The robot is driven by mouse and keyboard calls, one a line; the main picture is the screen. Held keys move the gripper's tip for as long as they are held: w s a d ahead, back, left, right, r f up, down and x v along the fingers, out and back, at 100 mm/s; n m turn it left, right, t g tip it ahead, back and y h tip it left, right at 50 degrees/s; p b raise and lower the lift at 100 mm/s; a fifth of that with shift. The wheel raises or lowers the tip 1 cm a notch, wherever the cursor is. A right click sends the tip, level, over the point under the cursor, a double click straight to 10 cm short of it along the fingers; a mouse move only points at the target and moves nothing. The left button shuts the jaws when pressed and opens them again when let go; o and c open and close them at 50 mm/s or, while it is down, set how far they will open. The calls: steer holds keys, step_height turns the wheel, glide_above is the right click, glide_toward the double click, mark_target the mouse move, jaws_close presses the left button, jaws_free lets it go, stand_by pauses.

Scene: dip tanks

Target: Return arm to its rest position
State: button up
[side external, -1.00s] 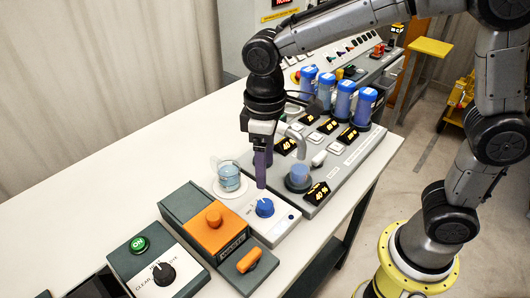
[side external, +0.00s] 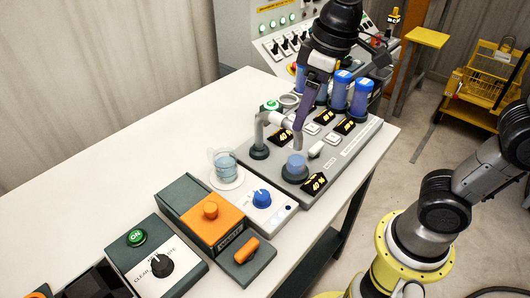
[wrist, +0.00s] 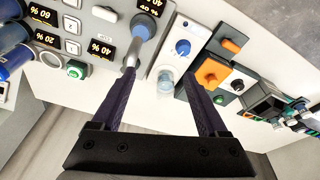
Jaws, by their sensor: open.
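My gripper (side external: 312,98) is raised above the back part of the table in the side external view, near the blue cylinders (side external: 340,90). In the wrist view its two dark purple fingers (wrist: 160,90) are wide apart with nothing between their tips. A clear beaker with pale blue liquid (side external: 225,163) stands on a white round pad, left of the blue knob (side external: 262,198). It also shows in the wrist view (wrist: 166,82). The nearer arm links are partly out of frame.
A grey panel (side external: 345,160) carries a curved spout (side external: 263,128), a blue-topped cup (side external: 297,165) and several percent displays. An orange-lidded waste box (side external: 212,222) and a box with a green ON button (side external: 136,237) stand nearer. The table's left side (side external: 120,160) is bare.

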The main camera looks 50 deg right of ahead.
steer(key=s+d+f+m+t, duration=0.3)
steer(key=s+d, duration=0.3)
steer(key=s, duration=0.5)
steer(key=shift+s+f+m+h, duration=0.25)
steer(key=shift+f+m+h, duration=0.05)
steer(key=shift+f, duration=0.15)
